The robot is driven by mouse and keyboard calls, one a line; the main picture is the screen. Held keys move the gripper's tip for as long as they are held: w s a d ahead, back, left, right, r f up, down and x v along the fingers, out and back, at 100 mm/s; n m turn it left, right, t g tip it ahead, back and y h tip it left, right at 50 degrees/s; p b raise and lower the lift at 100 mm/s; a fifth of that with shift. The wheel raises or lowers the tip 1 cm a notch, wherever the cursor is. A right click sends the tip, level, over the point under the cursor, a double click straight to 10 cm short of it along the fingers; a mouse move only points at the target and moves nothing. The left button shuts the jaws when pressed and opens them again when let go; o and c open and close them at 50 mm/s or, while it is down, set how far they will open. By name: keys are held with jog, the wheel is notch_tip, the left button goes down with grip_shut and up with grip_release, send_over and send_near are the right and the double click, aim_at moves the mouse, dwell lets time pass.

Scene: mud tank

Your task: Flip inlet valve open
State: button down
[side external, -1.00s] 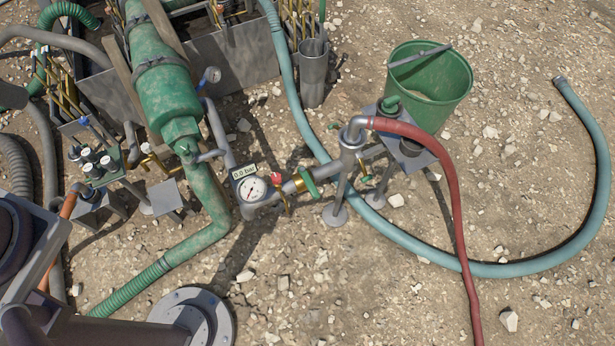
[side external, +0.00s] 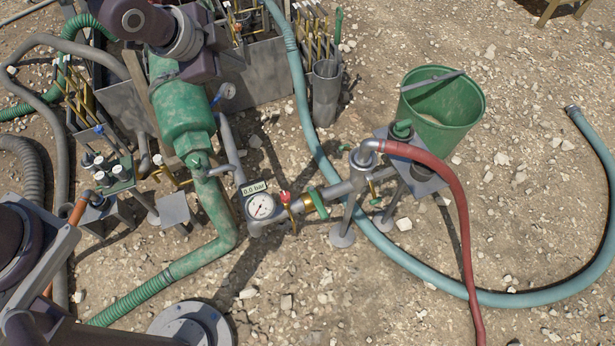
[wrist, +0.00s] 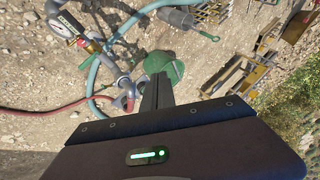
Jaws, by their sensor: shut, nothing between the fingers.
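A valve with a brass body and green lever (side external: 317,204) sits on the grey pipe to the right of the pressure gauge (side external: 260,206), which has a 0.0 bar label. Its lever lies across the pipe. A small red-handled valve (side external: 284,197) is between them. I cannot tell by label which one is the inlet valve. In the wrist view the gauge (wrist: 67,26) and green lever (wrist: 87,63) are at the upper left. My gripper (wrist: 158,82) is shut and empty there, pointing toward the green bucket, apart from the valves. Its fingertips do not show in the side view.
A red hose (side external: 455,190) runs from the pipe's right end. A green bucket (side external: 443,110) stands behind it. A blue hose (side external: 540,297) curves over stony ground. A green cylinder (side external: 185,120) and tool bins (side external: 255,70) are at left. Open ground lies in front of the pipe.

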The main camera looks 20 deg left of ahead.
aim_at(317, 202)
jog(key=d+f+m+h, duration=0.1)
jog(key=d+f+m, duration=0.3)
jog(key=f, duration=0.7)
jog(key=s+d+f+m+h, duration=0.1)
jog(key=s+f+m, duration=0.2)
jog(key=f, duration=0.4)
jog(key=s+d+f+m+h, duration=0.1)
jog(key=s+d+f+m, duration=0.1)
jog(key=s+f+m, duration=0.2)
jog(key=s+d+f+m+g+h, duration=0.1)
jog(key=s+f, duration=0.5)
jog(key=f, duration=0.6)
jog(key=m+h, duration=0.1)
jog(key=m, duration=0.1)
jog(key=shift+s+d+m, duration=0.25)
jog(key=shift+d+m, duration=0.05)
jog(key=shift+f, duration=0.1)
jog(key=w+d+r+x, duration=0.1)
jog(key=r+x, duration=0.1)
jog(key=x, duration=1.1)
jog(key=shift+w+d+r, duration=0.15)
jog(key=shift+w+d, duration=0.1)
